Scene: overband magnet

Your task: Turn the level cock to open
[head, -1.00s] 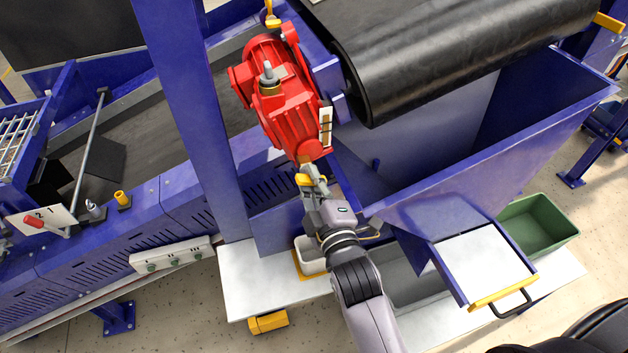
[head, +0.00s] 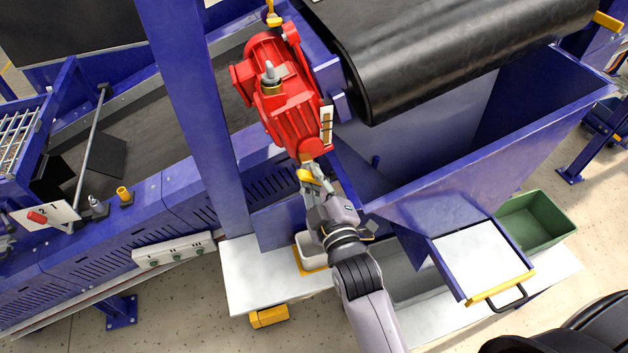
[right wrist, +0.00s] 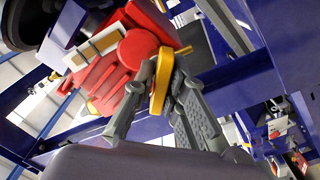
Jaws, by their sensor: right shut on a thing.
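The red gear unit (head: 286,110) has a small cock at its lower end with a yellow lever (head: 309,177). The lever slants down to the right in the head view. My right gripper (head: 314,182) is at this lever, just below the red housing. In the right wrist view the yellow lever (right wrist: 162,82) stands between the grey fingers of my right gripper (right wrist: 166,88), which are shut on it. A narrow pale sight gauge (head: 326,124) sits on the housing's right side. The cock's body is partly hidden by the fingers. My left gripper is not in view.
A blue hopper (head: 480,190) and a black belt drum (head: 450,55) are right of the gear unit. A blue post (head: 188,100) stands to its left. Below are a white bench (head: 262,283), a white tub (head: 311,252) and a green bin (head: 537,222).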

